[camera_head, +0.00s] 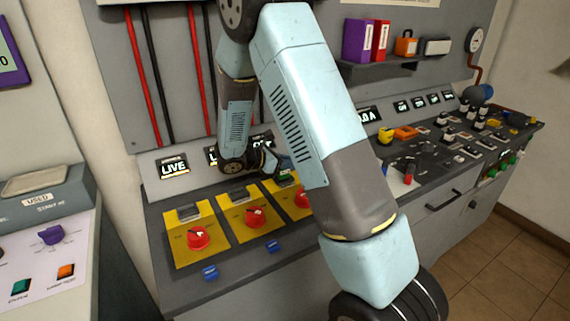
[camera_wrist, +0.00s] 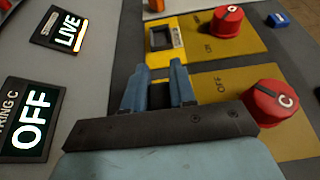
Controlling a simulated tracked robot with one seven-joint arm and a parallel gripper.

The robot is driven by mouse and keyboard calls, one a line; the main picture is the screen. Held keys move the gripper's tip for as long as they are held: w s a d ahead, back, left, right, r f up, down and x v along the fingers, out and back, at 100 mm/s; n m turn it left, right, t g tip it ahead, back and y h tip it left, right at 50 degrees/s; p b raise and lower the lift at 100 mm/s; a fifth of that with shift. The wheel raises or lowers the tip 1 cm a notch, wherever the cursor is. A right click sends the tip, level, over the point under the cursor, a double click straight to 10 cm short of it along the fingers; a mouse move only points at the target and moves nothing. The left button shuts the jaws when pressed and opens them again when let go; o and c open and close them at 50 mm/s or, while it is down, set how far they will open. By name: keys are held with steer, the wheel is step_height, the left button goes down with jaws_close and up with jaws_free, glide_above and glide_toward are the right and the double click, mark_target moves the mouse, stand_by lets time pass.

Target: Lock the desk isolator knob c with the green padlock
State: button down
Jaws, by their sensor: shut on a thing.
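Isolator knob c (camera_wrist: 275,102) is red, marked C, and sits on a yellow plate marked OFF. It also shows in the head view (camera_head: 303,198), partly behind my arm. The display above it (camera_wrist: 27,120) reads OFF. My gripper (camera_wrist: 160,85) is over the far part of the plate, beside the knob, and hides the hasp area there. In the head view, my gripper (camera_head: 279,164) has a small dark green thing, apparently the green padlock (camera_head: 287,178), at its fingertips. The padlock is hardly visible in the wrist view, so whether it touches the hasp cannot be told.
Two similar yellow plates with red knobs (camera_head: 198,237) (camera_head: 255,217) stand to the left, one below a LIVE display (camera_head: 173,168). Small blue tags (camera_head: 210,272) sit on the desk's front edge. The desk to the right holds several switches and tools. A shelf (camera_head: 380,70) hangs above.

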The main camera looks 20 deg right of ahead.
steer(key=shift+f, duration=0.5)
steer(key=c, duration=1.2)
jaws_free()
steer(key=v, duration=1.1)
steer(key=shift+w, duration=0.1)
steer(key=s+d+r+m+g+y, duration=0.1)
steer(key=s+d+r+m+y, duration=0.2)
steer(key=s+d+r+m, duration=0.25)
steer(key=s+d+r+m+g+y, duration=0.2)
steer(key=s+r+m+y, duration=0.15)
steer(key=s+r, duration=0.4)
steer(key=s+r+m+t+y, duration=0.3)
steer(key=s+r+m, duration=0.1)
steer(key=s, duration=0.4)
steer(key=s+r+m+t+y, duration=0.3)
steer(key=s+r+m, duration=0.1)
steer(key=s+m, duration=0.3)
steer(key=shift+s+a+y, duration=0.2)
steer(key=shift+s+y, duration=0.15)
steer(key=shift+s, duration=0.4)
